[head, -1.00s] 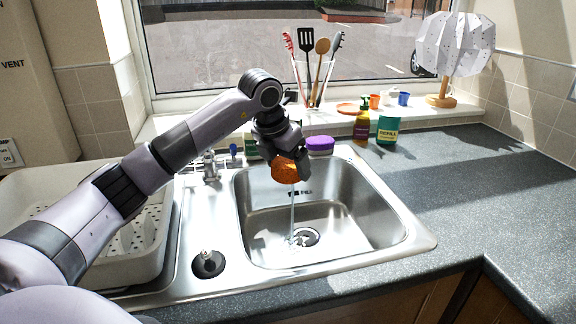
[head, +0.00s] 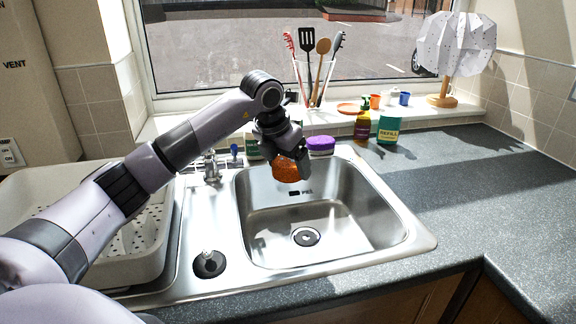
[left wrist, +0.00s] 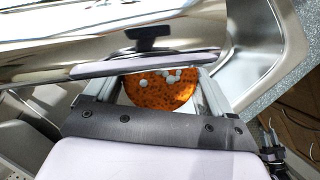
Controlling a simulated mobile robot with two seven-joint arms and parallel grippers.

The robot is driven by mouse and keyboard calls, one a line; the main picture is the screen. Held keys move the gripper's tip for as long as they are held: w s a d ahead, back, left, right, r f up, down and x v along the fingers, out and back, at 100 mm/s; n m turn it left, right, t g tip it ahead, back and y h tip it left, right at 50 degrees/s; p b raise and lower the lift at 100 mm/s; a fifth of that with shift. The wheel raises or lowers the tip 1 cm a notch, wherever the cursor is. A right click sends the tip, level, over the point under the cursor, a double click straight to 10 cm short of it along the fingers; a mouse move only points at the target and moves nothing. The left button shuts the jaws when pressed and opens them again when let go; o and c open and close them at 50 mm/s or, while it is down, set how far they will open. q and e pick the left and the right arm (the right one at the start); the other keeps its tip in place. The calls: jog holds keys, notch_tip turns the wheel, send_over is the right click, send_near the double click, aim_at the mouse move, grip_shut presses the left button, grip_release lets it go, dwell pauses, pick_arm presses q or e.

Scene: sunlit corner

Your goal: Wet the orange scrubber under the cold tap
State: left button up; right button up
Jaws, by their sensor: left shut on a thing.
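The orange scrubber (head: 286,172) is held above the back part of the sink basin (head: 340,225). My left gripper (head: 284,160) is shut on it. In the left wrist view the scrubber (left wrist: 160,92) sits between the two fingers, dark-speckled, with several pale spots on it. The blue-marked cold tap (head: 235,152) stands behind the sink, left of my gripper. Its spout is hidden behind my arm. No water stream shows below the scrubber. My right gripper is not in view.
A purple sponge (head: 320,144) lies on the back edge right of my gripper. A soap bottle (head: 362,122) and a green refill pack (head: 388,127) stand behind the sink. A utensil jar (head: 314,85) is on the sill. A draining rack (head: 140,240) fills the left; the right worktop (head: 470,190) is clear.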

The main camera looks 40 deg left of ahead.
aim_at(290, 180)
pick_arm(q)
jog(key=shift+s+d+b, duration=0.25)
jog(key=shift+s+d, duration=0.95)
jog(key=shift+s, duration=0.2)
jog(key=shift+s+d+b, duration=0.25)
jog(key=shift+s+d, duration=0.9)
jog(key=shift+s, duration=0.25)
jog(key=shift+s+d+r, duration=0.15)
jog(key=shift+d+r, duration=0.05)
jog(key=shift+r, duration=0.1)
jog(key=s+d+r+p, duration=0.2)
jog(key=s+d+r, duration=0.1)
jog(key=shift+s+r, duration=0.2)
jog(key=shift+s, duration=0.05)
